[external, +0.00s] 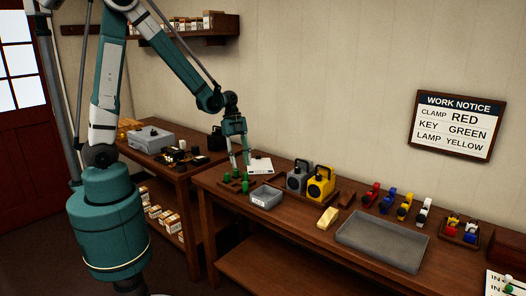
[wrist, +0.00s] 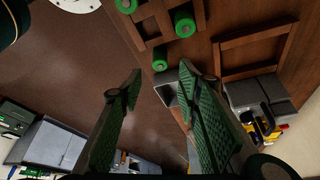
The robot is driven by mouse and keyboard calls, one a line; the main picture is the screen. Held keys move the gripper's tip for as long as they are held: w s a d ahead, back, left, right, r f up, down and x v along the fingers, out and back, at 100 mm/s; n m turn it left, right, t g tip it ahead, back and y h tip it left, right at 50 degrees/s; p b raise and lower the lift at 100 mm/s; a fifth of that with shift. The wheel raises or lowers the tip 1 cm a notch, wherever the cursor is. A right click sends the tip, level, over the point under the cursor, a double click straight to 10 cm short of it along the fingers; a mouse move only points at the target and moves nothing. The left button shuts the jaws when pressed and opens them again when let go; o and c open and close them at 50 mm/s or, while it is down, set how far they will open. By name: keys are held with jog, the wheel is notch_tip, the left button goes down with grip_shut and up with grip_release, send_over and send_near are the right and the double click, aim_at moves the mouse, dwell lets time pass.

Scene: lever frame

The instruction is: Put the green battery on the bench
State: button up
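Several green batteries stand in and around a dark wooden rack at the left end of the bench (external: 300,234). In the external view one green battery (external: 245,181) is at the rack's front right. In the wrist view one green battery (wrist: 185,23) is beside the rack bars (wrist: 205,20), another (wrist: 160,59) is nearer the fingers, and a third shows at the top left. My gripper (external: 240,164) is above the rack. In the wrist view my gripper (wrist: 160,82) has its fingers wide apart with nothing between them touching both.
A small grey bin (external: 267,197) stands right of the rack. A white paper (external: 260,165) lies behind. Grey and yellow lamps (external: 320,183) stand further right.

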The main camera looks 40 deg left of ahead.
dwell(0.7)
jog(key=s+a+r+n+t+y, duration=0.2)
jog(key=s+a+r+n+t, duration=0.2)
jog(key=a+r+n, duration=0.5)
jog(key=s+a+r+n+t+y, duration=0.2)
jog(key=s+a+r+n+t, duration=0.2)
jog(key=s+a+r+n, duration=0.3)
jog(key=a+r+n, duration=0.3)
jog(key=a+n, duration=0.3)
jog(key=a, duration=0.3)
jog(key=shift+s+a+r+n+t, duration=0.15)
jog(key=shift+s+a+n+t, duration=0.15)
jog(key=shift+t, duration=0.1)
